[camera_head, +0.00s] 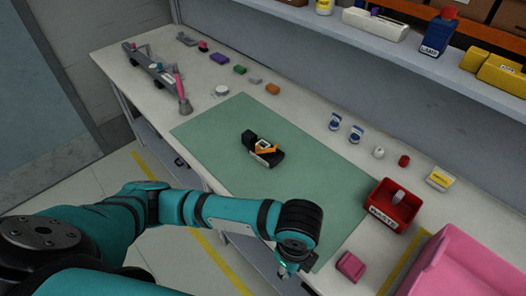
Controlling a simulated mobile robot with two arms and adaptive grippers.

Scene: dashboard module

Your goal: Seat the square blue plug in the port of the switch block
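A black block with an orange piece and a pale part, perhaps the switch block (275,158), sits near the middle of the green mat (215,130). Its port cannot be made out. A small purple-blue block (219,58) lies at the back of the table, in a row of small coloured pieces; I cannot tell whether it is the square blue plug. My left gripper (284,271) points down at the mat's front edge, well in front of and apart from the black block. Its fingers are too small and partly hidden to show their opening. My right gripper is out of view.
Green (240,69) and orange (272,89) pieces lie behind the mat. A red waste bin (376,211), a pink block (350,266) and a large pink bin (470,270) stand at right. A rail fixture (155,68) is at far left. A shelf (400,45) runs above the back.

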